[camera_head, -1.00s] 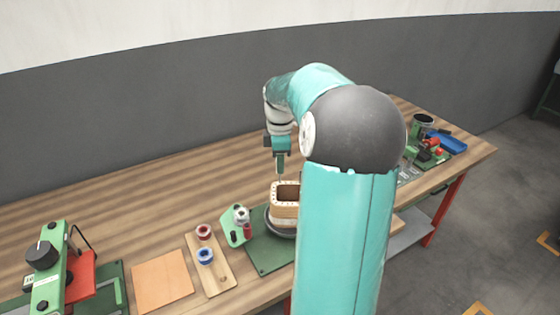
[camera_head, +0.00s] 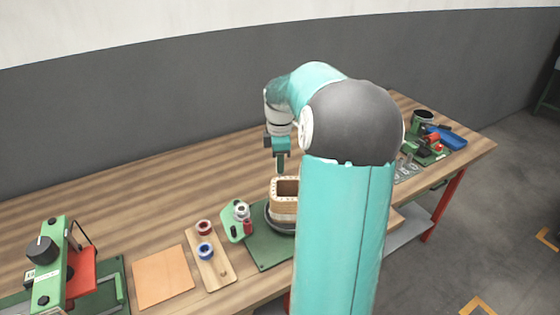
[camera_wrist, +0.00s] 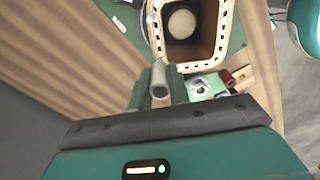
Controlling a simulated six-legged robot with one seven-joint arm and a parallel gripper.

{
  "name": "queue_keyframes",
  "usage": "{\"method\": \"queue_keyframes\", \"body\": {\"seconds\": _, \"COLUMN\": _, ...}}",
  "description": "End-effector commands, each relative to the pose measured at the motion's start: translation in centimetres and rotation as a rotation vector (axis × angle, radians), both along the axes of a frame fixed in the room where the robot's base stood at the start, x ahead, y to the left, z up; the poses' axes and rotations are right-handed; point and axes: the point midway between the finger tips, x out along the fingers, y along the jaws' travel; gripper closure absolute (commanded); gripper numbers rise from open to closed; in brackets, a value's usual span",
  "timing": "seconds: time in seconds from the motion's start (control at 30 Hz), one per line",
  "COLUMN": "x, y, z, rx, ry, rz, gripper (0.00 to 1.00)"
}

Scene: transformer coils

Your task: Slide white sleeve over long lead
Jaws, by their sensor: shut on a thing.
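My gripper (camera_head: 280,162) points down just above the coil (camera_head: 284,202), a tan, open-topped box-shaped winding on a dark round base. In the wrist view, my gripper is shut on a pale grey-white tube, the sleeve (camera_wrist: 159,80), with its open end facing away from the gripper. I cannot make out the long lead in either view. My arm hides the coil's right side in the head view.
A green stand (camera_head: 236,222) with a spool is left of the coil. A wooden board (camera_head: 219,270) holds red and blue rings. A tan sheet (camera_head: 163,277) and a green-and-red machine (camera_head: 58,265) are further left. A blue tray (camera_head: 452,142) lies far right. The back of the bench is clear.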

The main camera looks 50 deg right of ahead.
Motion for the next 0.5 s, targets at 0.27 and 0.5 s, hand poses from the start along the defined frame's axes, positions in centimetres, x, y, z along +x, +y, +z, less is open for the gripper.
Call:
{"method": "queue_keyframes", "body": {"seconds": 0.27, "x": 0.0, "y": 0.0, "z": -0.4, "rx": 0.000, "ry": 0.000, "rz": 0.001, "gripper": 1.00}}
{"method": "queue_keyframes", "body": {"seconds": 0.5, "x": 0.0, "y": 0.0, "z": -1.1, "rx": 0.000, "ry": 0.000, "rz": 0.000, "gripper": 1.00}}
